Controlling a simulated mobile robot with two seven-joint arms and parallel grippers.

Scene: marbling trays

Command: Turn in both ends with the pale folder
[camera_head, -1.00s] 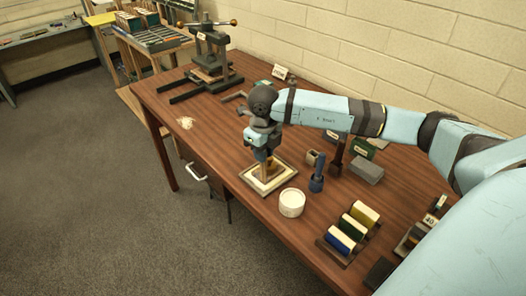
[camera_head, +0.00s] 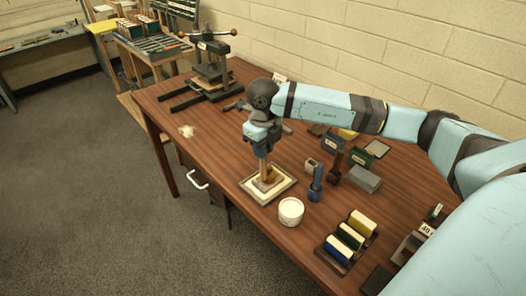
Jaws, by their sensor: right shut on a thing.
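My right gripper (camera_head: 262,162) points down over a pale, grey-rimmed board (camera_head: 283,190) near the table's front edge. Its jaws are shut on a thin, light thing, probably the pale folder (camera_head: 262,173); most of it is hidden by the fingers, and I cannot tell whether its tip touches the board. A small brown-tan piece (camera_head: 271,179) is on the board, right beside the held thing. Which ends are turned in is too small to tell. My left gripper is not in view.
A white tub (camera_head: 291,210) and a blue upright tool (camera_head: 316,184) stand close to the right of the board. A rack of coloured blocks (camera_head: 347,240) is at the front right. A press (camera_head: 208,72) stands at the far end. The table left of the board is mostly clear.

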